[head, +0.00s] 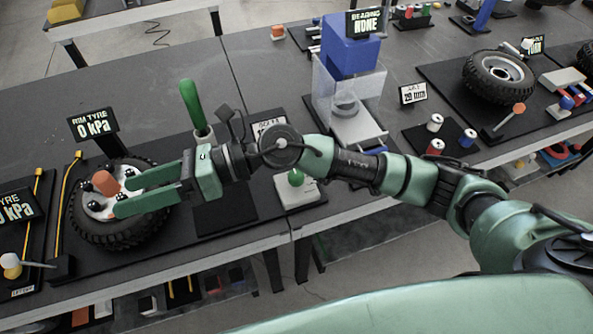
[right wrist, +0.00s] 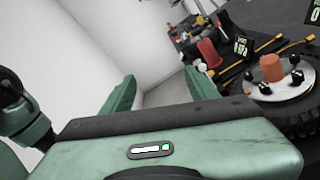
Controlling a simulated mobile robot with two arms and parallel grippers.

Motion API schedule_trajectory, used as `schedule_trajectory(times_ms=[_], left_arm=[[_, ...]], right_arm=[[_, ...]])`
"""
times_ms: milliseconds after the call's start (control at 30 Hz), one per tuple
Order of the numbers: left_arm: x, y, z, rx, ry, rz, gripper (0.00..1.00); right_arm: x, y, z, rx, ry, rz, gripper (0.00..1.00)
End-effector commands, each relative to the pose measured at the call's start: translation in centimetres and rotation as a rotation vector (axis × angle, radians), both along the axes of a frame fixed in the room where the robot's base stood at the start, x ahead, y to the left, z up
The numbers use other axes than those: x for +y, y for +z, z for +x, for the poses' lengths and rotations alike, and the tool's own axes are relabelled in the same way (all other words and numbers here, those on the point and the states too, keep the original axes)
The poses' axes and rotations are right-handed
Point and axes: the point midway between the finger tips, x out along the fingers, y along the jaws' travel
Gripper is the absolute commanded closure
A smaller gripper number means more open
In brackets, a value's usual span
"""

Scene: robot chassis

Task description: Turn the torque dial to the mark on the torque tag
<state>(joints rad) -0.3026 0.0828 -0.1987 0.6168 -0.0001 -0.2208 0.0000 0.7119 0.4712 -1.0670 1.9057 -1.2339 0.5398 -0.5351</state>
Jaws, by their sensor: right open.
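A green-handled tool (head: 192,106) stands upright in the head view; I cannot tell whether it carries the torque dial. A small tag (head: 266,125) stands right of it, partly hidden behind my right arm, its text not readable. A white block with a green knob (head: 296,178) sits in front of my arm. My right gripper (head: 120,197) is open, its fingers over the wheel with an orange cylinder (head: 105,183) on its hub. In the right wrist view the open fingers (right wrist: 158,84) have nothing between them, and the orange cylinder (right wrist: 272,68) is to their right. My left gripper is not in view.
The tyre (head: 120,236) lies flat on a dark mat, with a "RIM TYRE 0 kPa" display (head: 93,124) behind it. A blue and clear press (head: 346,75) stands beyond my arm. A second wheel (head: 498,77) lies at the right. Bare table shows behind the green-handled tool.

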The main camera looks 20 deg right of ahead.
Motion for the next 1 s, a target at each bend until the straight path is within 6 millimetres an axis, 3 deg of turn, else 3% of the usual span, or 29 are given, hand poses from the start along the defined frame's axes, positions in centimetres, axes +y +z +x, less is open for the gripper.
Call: schedule_trajectory(times_ms=[33,100,167,200,300,433,500,600,1000], left_arm=[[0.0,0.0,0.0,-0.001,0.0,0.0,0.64],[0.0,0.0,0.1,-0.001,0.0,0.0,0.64],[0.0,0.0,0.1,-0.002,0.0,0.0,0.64],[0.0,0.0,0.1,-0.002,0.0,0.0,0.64],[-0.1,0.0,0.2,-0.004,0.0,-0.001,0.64],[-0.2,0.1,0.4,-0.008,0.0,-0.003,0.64],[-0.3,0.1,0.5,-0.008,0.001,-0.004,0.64],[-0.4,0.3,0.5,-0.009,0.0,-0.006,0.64],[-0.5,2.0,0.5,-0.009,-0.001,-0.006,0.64]], right_arm=[[-1.3,-3.6,0.3,-0.147,0.086,-0.19,0.41],[-4.8,-8.9,1.3,-0.315,0.21,-0.462,0.41],[-9.3,-12.4,3.2,-0.424,0.301,-0.696,0.41],[-12.7,-14.1,4.7,-0.476,0.352,-0.844,0.41],[-20.2,-15.8,8.0,-0.543,0.442,-1.135,0.41],[-26.6,-15.7,10.4,-0.559,0.502,-1.359,0.41],[-28.3,-15.4,10.9,-0.557,0.517,-1.418,0.41],[-29.1,-15.7,11.1,-0.553,0.526,-1.448,0.41],[-29.0,-21.5,11.0,-0.55,0.527,-1.445,0.41]])
